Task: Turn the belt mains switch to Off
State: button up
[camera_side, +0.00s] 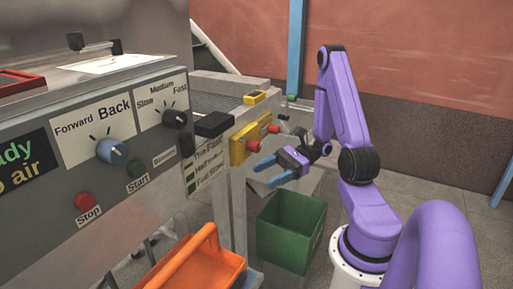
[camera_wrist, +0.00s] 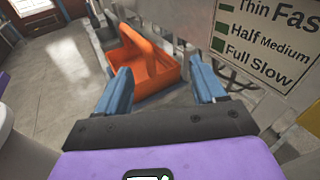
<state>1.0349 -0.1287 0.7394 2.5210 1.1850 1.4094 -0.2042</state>
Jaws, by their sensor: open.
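No control labelled as the belt mains switch can be made out in either view. In the side view, the machine's front panel has a blue Forward/Back knob (camera_side: 112,151), a black speed knob (camera_side: 175,118), a red Stop button (camera_side: 84,202) and a green Start button (camera_side: 135,169). A yellow box (camera_side: 238,148) with red knobs (camera_side: 253,146) is at the panel's right end. My gripper (camera_side: 263,175) is open and empty, just below and right of that box, apart from it. In the wrist view its blue fingers (camera_wrist: 158,72) are spread with nothing between them.
An orange carrier (camera_side: 207,262) stands in front of the machine; it also shows beyond my fingers in the wrist view (camera_wrist: 165,72). A green bin (camera_side: 291,232) is below my gripper. A Thin Fast/Half Medium/Full Slow label (camera_wrist: 262,45) is close on the right in the wrist view.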

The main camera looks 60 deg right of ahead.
jog(key=d+f+m+t+h, duration=0.2)
jog(key=d+m+t+h, duration=0.55)
jog(key=d+m, duration=0.2)
jog(key=m+t+h, duration=0.3)
jog(key=m+h, duration=0.3)
jog(key=h, duration=0.1)
send_near(259, 147)
jog(key=shift+g, duration=0.25)
jog(key=w, duration=1.1)
jog(key=shift+r, duration=0.2)
jog(key=c, duration=1)
